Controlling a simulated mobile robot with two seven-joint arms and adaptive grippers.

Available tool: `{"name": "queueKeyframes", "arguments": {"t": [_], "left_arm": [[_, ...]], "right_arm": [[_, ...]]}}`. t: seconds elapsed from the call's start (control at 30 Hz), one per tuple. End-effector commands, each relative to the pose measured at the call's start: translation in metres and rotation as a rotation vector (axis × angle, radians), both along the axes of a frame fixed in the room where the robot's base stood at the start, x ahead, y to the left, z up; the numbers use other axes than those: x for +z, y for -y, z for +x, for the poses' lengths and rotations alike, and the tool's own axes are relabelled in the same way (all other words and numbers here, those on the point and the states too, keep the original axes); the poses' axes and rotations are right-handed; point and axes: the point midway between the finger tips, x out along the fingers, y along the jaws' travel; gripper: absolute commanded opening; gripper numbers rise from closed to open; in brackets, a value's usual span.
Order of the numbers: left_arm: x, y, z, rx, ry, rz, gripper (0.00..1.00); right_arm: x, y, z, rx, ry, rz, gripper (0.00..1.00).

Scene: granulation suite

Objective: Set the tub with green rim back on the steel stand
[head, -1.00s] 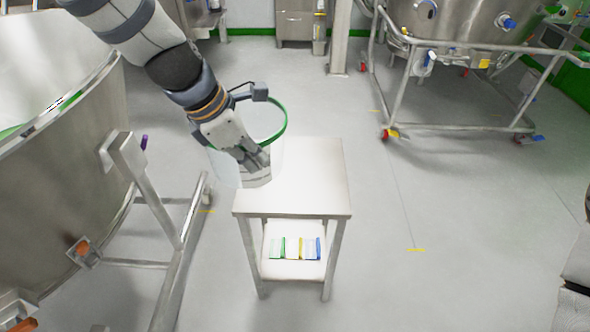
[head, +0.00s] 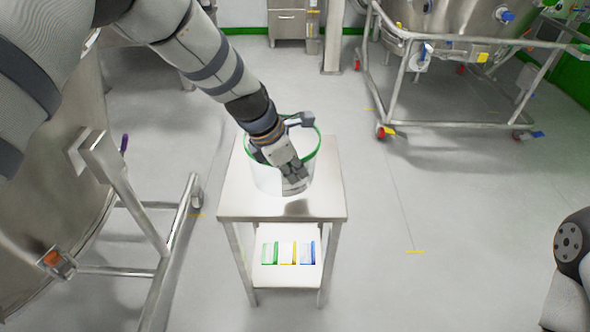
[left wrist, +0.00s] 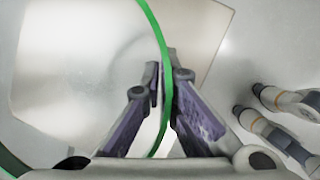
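The clear tub with green rim (head: 268,183) is upright over the top of the steel stand (head: 234,203) in the head view. A dark shadow lies on the stand top just in front of the tub; I cannot tell whether the base touches. My left gripper (head: 295,181) is shut on the tub's near wall. In the left wrist view, the fingers (left wrist: 166,85) sit on either side of the wall below the green rim (left wrist: 154,28), with the pale stand top (left wrist: 203,28) beneath. My right gripper is not in view.
The stand's lower shelf (head: 285,277) holds several packs with green, yellow and blue edges. A large steel vessel (head: 75,215) with a tubular frame stands at left. A wheeled vessel frame (head: 450,125) stands at back right. The floor right of the stand is clear.

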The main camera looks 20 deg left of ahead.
Motion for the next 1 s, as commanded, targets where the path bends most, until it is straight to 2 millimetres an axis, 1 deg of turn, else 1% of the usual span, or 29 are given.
{"name": "queueKeyframes", "arguments": {"t": [0.13, 0.17, 0.2, 0.23, 0.27, 0.57, 0.67, 0.8, 0.9, 1.0], "left_arm": [[-0.002, 0.000, 0.000, 0.000, 0.000, 0.000, 0.00], [-0.002, 0.000, 0.000, 0.000, 0.000, 0.000, 0.06], [-0.002, 0.000, 0.000, 0.000, 0.000, 0.000, 0.15], [-0.002, 0.000, 0.000, 0.000, 0.000, 0.000, 0.22], [-0.002, 0.000, 0.000, 0.000, 0.000, 0.000, 0.25], [0.001, 0.000, 0.000, -0.001, 0.002, 0.000, 0.25], [0.017, -0.004, -0.003, 0.001, 0.006, 0.001, 0.25], [0.056, -0.014, -0.013, 0.001, 0.013, 0.000, 0.25], [0.081, -0.022, -0.021, 0.002, 0.012, 0.001, 0.25], [0.099, -0.027, -0.028, 0.000, 0.010, 0.001, 0.25]], "right_arm": [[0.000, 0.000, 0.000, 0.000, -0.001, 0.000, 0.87], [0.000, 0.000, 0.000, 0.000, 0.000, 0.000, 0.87], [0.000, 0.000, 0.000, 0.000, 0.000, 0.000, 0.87], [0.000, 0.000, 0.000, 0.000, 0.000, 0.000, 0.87], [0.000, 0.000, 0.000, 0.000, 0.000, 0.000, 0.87], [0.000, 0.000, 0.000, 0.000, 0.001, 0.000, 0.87], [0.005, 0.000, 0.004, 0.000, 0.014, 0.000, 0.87], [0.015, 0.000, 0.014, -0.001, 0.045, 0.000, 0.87], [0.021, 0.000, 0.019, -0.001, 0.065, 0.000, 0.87], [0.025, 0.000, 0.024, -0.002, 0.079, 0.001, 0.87]]}}
